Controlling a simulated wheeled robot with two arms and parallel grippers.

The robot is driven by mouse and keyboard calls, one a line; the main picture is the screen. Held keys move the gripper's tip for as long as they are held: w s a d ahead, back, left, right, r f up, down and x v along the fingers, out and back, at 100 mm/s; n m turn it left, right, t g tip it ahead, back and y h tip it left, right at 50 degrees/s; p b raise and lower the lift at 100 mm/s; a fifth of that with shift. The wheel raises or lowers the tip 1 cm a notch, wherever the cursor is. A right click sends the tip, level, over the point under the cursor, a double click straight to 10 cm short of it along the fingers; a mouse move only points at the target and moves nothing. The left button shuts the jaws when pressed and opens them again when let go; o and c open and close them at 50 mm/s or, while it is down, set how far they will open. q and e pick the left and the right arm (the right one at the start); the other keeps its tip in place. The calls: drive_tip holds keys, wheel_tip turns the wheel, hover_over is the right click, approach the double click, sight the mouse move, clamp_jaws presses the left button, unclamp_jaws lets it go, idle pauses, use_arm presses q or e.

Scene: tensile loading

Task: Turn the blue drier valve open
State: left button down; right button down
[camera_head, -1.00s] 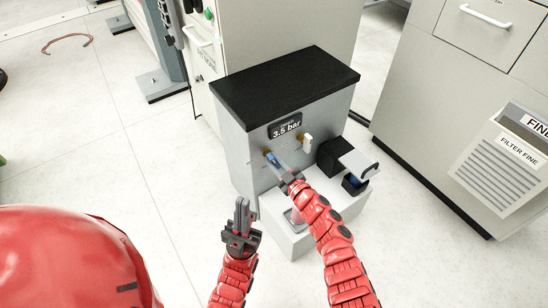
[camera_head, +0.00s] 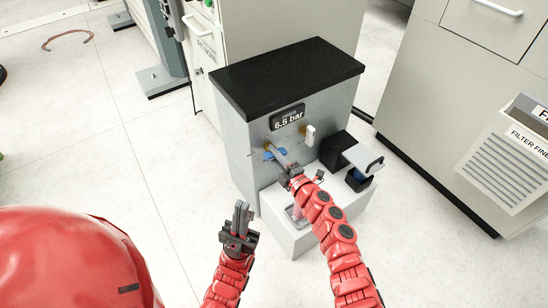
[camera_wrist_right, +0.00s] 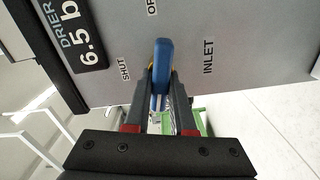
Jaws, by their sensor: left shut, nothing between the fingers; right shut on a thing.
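The blue drier valve lever (camera_head: 276,154) is on the front of the grey drier box (camera_head: 250,130), under a display (camera_head: 287,118) reading 6.5 bar. In the right wrist view the lever (camera_wrist_right: 163,50) points at a partly cut-off label beginning "OP"; the SHUT label (camera_wrist_right: 124,69) is off to its left. My right gripper (camera_head: 280,158) is shut on the lever, one finger on each side, as the right wrist view (camera_wrist_right: 161,85) also shows. My left gripper (camera_head: 241,212) is shut and empty, in front of the box and apart from it.
A black fixture with a grey plate (camera_head: 362,157) stands at the box's right. A cabinet with a FILTER FINE label (camera_head: 529,142) is further right.

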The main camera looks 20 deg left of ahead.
drive_tip(key=shift+f+n+b, duration=0.2)
drive_tip(key=shift+n+b, duration=0.4)
drive_tip(key=shift+n, duration=0.7)
drive_tip(key=c, duration=0.8)
unclamp_jaws()
drive_tip(key=shift+o, duration=0.2)
drive_tip(key=p+v, duration=0.4)
drive_tip(key=v, duration=1.3)
drive_tip(key=shift+s, duration=0.2)
drive_tip(key=shift+d, duration=0.15)
